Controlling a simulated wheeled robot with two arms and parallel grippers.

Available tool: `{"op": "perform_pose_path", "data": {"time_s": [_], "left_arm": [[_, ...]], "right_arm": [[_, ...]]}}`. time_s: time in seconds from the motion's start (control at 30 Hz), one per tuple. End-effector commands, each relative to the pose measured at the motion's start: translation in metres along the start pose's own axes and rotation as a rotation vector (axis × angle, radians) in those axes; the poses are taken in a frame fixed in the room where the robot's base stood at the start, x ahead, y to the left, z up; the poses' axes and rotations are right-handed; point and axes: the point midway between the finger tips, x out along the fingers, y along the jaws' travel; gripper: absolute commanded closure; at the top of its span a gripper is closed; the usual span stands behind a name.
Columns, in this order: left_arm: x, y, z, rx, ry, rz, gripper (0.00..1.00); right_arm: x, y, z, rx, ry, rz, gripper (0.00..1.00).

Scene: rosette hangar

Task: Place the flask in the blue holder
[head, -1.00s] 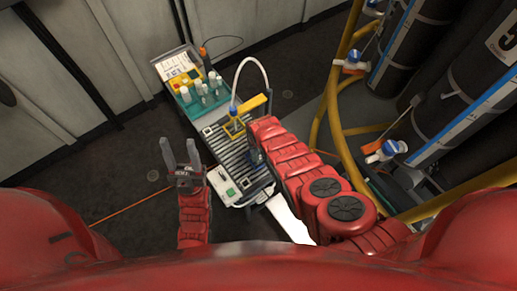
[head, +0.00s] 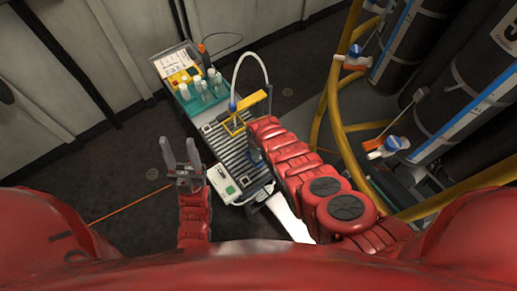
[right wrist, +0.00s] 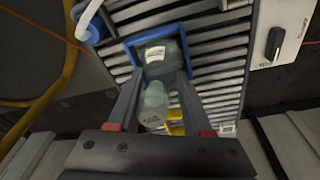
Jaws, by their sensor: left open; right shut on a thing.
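The flask (right wrist: 154,98) is a small grey-green translucent vessel with a label. My right gripper (right wrist: 157,98) is shut on it in the right wrist view. The blue holder (right wrist: 128,52) is a square blue frame on the ribbed rack. The flask's far end shows within the frame's outline; I cannot tell how deep it sits or whether it touches. In the head view my right gripper (head: 253,150) is over the rack's right side, and its arm hides much there. My left gripper (head: 181,160) is open and empty, left of the rack.
The ribbed rack (head: 236,158) also bears a yellow holder (head: 234,126) and a white control box (head: 222,184). A white tube (head: 250,57) arches over it. A teal rack (head: 186,103) with several bottles stands behind. Dark cylinders and yellow pipes (head: 333,110) stand at the right.

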Motion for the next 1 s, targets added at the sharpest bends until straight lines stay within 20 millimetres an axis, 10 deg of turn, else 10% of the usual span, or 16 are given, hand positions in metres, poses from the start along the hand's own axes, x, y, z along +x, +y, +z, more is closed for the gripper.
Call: {"op": "perform_pose_path", "data": {"time_s": [0.83, 0.87, 1.0], "left_arm": [[-0.012, 0.001, 0.002, 0.000, 0.000, 0.000, 0.50], [-0.013, 0.001, 0.002, 0.000, 0.000, 0.000, 0.50], [-0.012, 0.001, 0.002, 0.000, 0.000, 0.000, 0.50]], "right_arm": [[0.013, -0.001, 0.004, 0.000, -0.001, -0.001, 1.00], [0.014, -0.001, 0.004, 0.000, -0.001, -0.001, 0.44], [0.013, -0.001, 0.003, 0.000, 0.000, 0.000, 0.19]]}}
